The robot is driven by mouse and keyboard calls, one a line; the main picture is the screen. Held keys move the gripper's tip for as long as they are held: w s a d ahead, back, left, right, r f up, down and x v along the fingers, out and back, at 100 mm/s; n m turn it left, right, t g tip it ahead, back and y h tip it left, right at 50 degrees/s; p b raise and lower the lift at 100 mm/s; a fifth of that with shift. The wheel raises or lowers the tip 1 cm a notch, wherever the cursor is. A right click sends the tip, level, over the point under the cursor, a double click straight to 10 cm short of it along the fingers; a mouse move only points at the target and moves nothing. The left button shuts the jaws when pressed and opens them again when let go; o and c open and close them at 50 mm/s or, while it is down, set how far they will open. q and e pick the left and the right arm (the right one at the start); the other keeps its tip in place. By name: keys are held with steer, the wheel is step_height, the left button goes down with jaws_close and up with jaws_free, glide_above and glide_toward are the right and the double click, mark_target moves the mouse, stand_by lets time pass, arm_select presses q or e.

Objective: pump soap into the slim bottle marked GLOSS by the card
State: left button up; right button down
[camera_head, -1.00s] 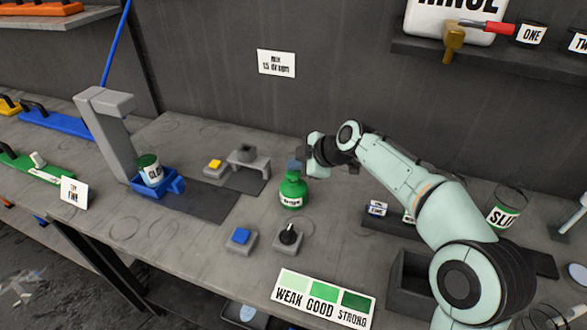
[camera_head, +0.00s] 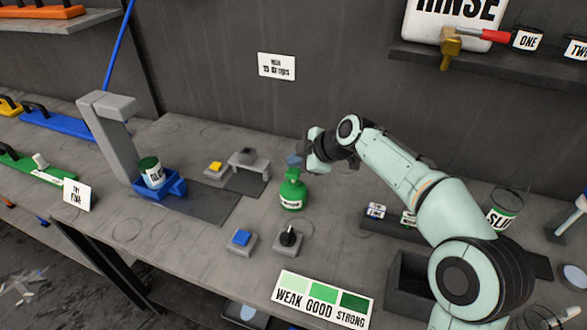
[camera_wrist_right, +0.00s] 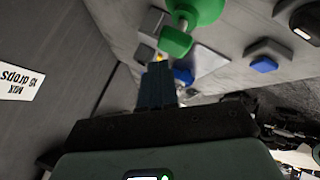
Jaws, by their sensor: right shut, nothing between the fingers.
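A green bottle (camera_head: 292,193) with a white label and a green top stands upright on the grey bench. Its label is too small to read surely. My right gripper (camera_head: 294,160) is shut and empty, with its dark blue fingers just above and behind the bottle's top. In the right wrist view, the shut fingers (camera_wrist_right: 158,84) point toward the green bottle (camera_wrist_right: 200,10) and its green top (camera_wrist_right: 175,42). Contact cannot be told. A container (camera_head: 152,173) with a green top and a label starting "GLO" sits in a blue holder (camera_head: 174,186) beside a grey column. My left gripper is not in view.
A WEAK, GOOD, STRONG colour card (camera_head: 322,299) lies at the front edge. A blue button (camera_head: 241,238), a black knob (camera_head: 288,237) and a yellow button (camera_head: 215,167) surround the bottle. A wall card (camera_head: 276,67) hangs behind. A SLIP-like container (camera_head: 502,212) stands right.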

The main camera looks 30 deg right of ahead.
mark_target(296, 173)
steer(key=shift+r, duration=0.1)
step_height(296, 173, up, 5)
steer(key=p, duration=0.3)
stand_by(0.4)
stand_by(0.5)
